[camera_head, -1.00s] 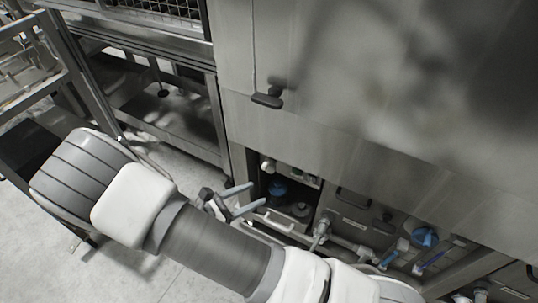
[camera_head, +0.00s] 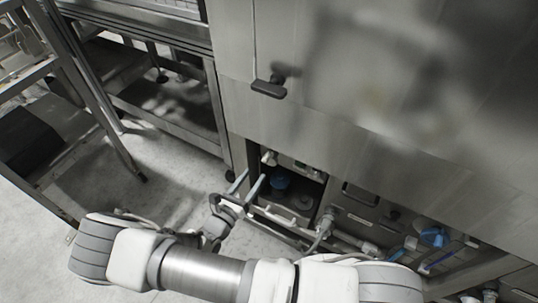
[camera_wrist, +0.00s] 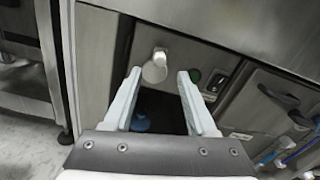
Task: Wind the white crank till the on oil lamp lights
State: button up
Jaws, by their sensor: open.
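The white crank (camera_wrist: 154,70) shows in the wrist view at the top of a dark open compartment, on a pale round mount. My gripper (camera_wrist: 159,75) is open, with its two pale fingers on either side of the crank in the picture; contact cannot be told. In the head view my gripper (camera_head: 249,180) points up at the compartment's left side, near the small white crank (camera_head: 268,157). A dark green round spot (camera_wrist: 195,75), possibly a lamp, shows beside the right fingertip; whether it is lit cannot be told.
A blue-topped item (camera_head: 279,184) sits inside the compartment. Pipes and a blue valve (camera_head: 433,237) lie to the right. A black handle (camera_head: 269,88) sticks out from the steel panel above. A metal rack (camera_head: 165,115) stands left. The floor between is clear.

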aim_at(270, 154)
jog(key=b+x, duration=0.1)
jog(key=x, duration=0.9)
jog(key=shift+w+d, duration=0.2)
jog(key=shift+w, duration=0.1)
grip_shut()
